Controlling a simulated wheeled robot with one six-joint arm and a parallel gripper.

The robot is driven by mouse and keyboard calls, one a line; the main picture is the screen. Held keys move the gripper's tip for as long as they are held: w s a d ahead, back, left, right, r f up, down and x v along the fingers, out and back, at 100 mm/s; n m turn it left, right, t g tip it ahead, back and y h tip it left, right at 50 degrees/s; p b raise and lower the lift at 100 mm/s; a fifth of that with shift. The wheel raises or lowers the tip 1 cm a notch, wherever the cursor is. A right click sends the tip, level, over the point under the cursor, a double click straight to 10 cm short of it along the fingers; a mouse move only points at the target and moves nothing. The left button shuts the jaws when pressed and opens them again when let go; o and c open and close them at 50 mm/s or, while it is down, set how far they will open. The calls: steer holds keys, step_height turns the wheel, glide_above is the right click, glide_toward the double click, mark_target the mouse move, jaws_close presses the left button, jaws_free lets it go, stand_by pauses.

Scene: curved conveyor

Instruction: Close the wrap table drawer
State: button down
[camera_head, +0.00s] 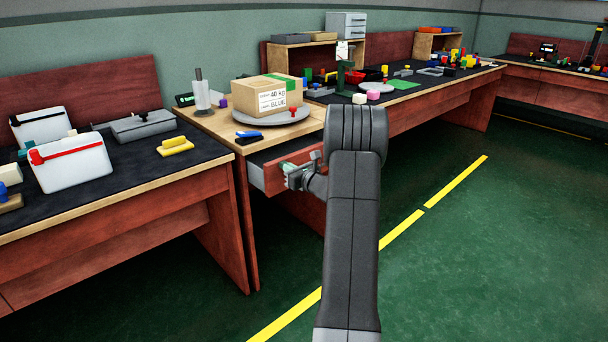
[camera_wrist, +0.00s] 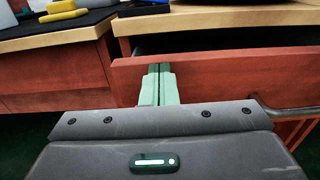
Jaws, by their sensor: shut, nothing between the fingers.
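The wrap table (camera_head: 222,122) has a light wood top, and its red-brown drawer (camera_head: 259,178) stands partly open below it in the head view. In the wrist view the drawer front (camera_wrist: 215,72) crosses the picture, with a dark gap between it and the table top. My gripper (camera_head: 286,167) is at the drawer front, its pale green fingers together with nothing between them. In the wrist view the fingertips (camera_wrist: 159,70) overlap the drawer front; I cannot tell whether they touch it. Part of the drawer is hidden behind my gripper and arm.
A cardboard box (camera_head: 267,97) sits on a round grey turntable (camera_head: 249,117) on the wrap table. A blue-black tool (camera_head: 249,137) lies near its front edge. A dark-topped table (camera_head: 150,173) adjoins at the left. Green floor (camera_head: 470,230) at the right is clear.

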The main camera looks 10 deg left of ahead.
steer(key=x, duration=0.7)
steer(key=shift+w+a+p, duration=0.25)
steer(key=shift+a+p, duration=0.05)
steer(key=shift+p, duration=0.1)
steer(key=shift+d, duration=0.1)
